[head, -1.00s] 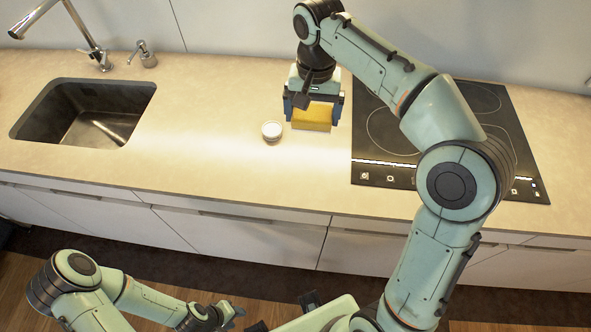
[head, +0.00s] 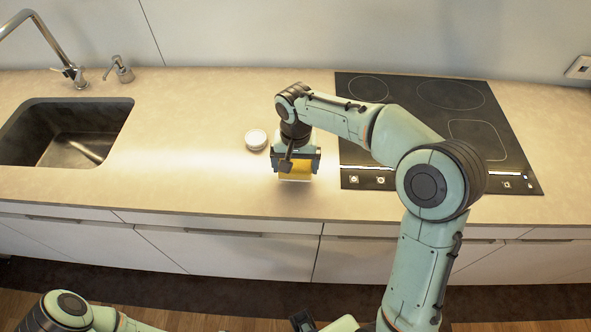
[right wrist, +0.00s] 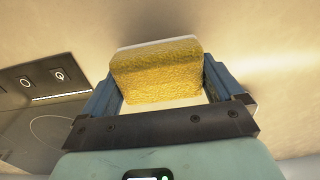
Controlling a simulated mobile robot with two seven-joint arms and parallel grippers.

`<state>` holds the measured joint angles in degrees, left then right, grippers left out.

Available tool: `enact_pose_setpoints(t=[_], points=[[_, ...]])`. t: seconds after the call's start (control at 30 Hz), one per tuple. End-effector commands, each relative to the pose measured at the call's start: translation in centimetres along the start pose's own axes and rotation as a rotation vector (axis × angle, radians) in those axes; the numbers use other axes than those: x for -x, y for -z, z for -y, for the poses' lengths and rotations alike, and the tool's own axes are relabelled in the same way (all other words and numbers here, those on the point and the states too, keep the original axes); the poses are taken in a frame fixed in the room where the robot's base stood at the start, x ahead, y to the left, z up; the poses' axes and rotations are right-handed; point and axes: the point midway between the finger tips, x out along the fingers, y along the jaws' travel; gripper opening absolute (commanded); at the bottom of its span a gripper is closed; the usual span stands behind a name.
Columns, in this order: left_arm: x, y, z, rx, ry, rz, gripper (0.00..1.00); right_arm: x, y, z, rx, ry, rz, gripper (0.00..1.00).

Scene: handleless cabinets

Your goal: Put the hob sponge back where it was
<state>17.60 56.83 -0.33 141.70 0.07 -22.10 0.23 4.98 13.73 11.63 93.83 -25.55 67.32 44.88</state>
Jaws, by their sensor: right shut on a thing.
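The yellow sponge (head: 295,170) with a pale layer is between the fingers of my right gripper (head: 297,166), which is shut on it. It is over the counter (head: 190,190), near the front edge and left of the hob (head: 430,130). I cannot tell whether its underside touches the counter. In the right wrist view the sponge (right wrist: 155,72) sits between both fingers, its pale edge away from the palm.
A small white round pot (head: 256,140) stands just left of and behind the right gripper. The sink (head: 65,133) with its tap (head: 45,45) and a soap dispenser (head: 119,70) is at the left. The counter between sink and pot is clear.

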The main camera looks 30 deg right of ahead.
Motion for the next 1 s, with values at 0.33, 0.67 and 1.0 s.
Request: enact_pose_setpoints(t=[0.33, 0.67, 1.0], points=[[-0.3, -0.1, 0.2, 0.001, 0.001, 0.002, 0.43, -2.7, 0.0, 0.0, 0.0, -0.001, 0.001, 0.65], [-0.6, -0.1, 0.3, 0.001, 0.001, 0.003, 0.43, -3.0, 0.0, 0.0, -0.001, -0.001, 0.001, 1.0], [-0.2, -0.1, 0.1, 0.0, 0.0, 0.001, 0.43, -1.9, 0.1, 0.0, -0.001, 0.001, -0.002, 1.0]])
